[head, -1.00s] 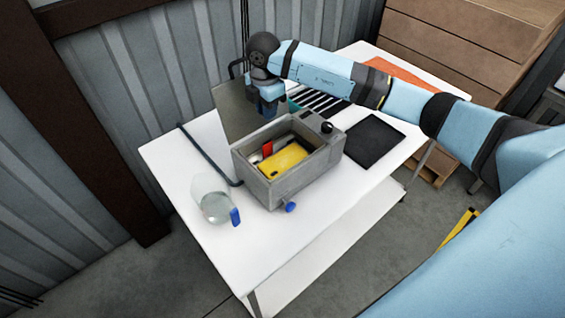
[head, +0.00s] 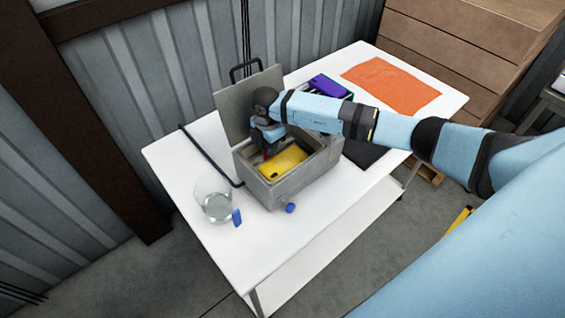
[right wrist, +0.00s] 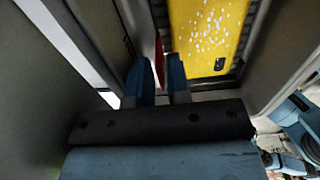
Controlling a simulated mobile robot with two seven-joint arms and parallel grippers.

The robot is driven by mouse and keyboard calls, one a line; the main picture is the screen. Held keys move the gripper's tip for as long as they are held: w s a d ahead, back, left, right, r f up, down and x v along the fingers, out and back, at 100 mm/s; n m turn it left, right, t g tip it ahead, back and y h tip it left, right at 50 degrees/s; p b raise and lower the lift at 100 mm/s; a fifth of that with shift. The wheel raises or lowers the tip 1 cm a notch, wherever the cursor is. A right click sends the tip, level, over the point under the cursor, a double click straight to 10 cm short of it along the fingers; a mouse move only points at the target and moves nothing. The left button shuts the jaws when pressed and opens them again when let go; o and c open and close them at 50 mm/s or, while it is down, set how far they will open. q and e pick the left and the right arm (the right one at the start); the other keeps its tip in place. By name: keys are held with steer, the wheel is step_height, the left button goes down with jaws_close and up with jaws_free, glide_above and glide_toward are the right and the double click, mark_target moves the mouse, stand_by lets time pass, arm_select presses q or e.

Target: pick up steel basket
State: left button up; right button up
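I cannot make out a plain steel basket; a dark wire loop (head: 244,68), partly hidden, shows behind the raised lid (head: 240,102) of a grey box. The open box (head: 283,191) stands on the white table and holds a yellow item (head: 284,161) and a thin red item (head: 265,154). My right gripper (head: 271,136) reaches down into the box at its lid side. In the right wrist view its two blue fingers (right wrist: 161,82) are apart, with the red item (right wrist: 159,60) between or just past their tips. My left gripper is not in view.
A glass jar (head: 213,203) with a blue tag (head: 237,217) stands left of the box. A blue knob (head: 290,208) is at its front. A dark mat (head: 364,152), a purple item (head: 329,86) and an orange cloth (head: 390,85) lie to the right. The table's front left is clear.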

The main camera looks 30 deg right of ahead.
jaws_close()
steer(key=shift+r, duration=0.1)
